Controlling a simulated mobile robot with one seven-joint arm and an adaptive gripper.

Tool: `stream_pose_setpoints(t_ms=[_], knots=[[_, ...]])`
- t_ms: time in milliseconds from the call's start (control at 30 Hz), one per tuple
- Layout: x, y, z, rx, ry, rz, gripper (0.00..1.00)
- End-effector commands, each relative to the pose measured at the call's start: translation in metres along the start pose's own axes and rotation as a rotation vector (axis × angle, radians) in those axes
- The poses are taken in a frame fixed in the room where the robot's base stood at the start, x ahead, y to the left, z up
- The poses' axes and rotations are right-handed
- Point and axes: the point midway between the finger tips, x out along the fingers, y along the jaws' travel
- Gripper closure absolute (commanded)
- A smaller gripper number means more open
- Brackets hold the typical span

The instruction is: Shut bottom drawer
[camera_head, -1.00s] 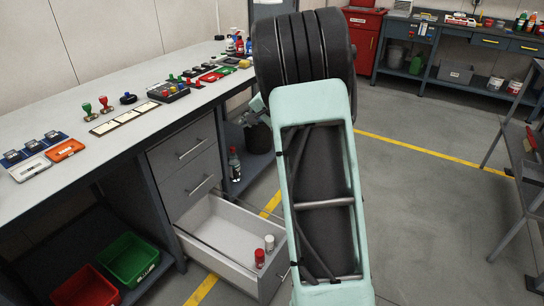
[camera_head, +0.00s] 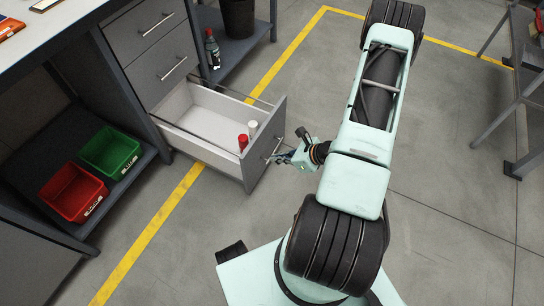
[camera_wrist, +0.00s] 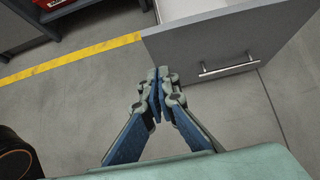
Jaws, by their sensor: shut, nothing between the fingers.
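The bottom drawer (camera_head: 205,162) of the grey cabinet is pulled out, with its inside showing. A red-capped container (camera_head: 243,142) and a white container (camera_head: 252,127) stand in it near the front. My gripper (camera_head: 276,157) is shut and empty in front of the drawer's front panel (camera_head: 264,148), near its handle. In the wrist view my gripper (camera_wrist: 157,74) points toward the panel's lower left part, and the bar handle (camera_wrist: 229,67) is to the right of the fingertips. I cannot tell whether the fingertips touch the panel.
Two drawers (camera_head: 151,50) above are shut. A green bin (camera_head: 110,152) and a red bin (camera_head: 72,192) sit on a low shelf at left. A bottle (camera_head: 211,48) stands on the shelf behind the cabinet. Open floor (camera_head: 440,200) lies to the right.

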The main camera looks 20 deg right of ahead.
Motion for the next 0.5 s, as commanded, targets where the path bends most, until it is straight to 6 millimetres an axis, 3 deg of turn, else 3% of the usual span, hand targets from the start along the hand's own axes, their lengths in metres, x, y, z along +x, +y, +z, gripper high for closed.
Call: stream_pose_setpoints(t_ms=[367, 500], knots=[[0.083, 0.001, -0.003, -0.004, 0.001, 0.003, 1.00], [0.098, -0.001, 0.014, -0.007, 0.001, 0.001, 1.00]])
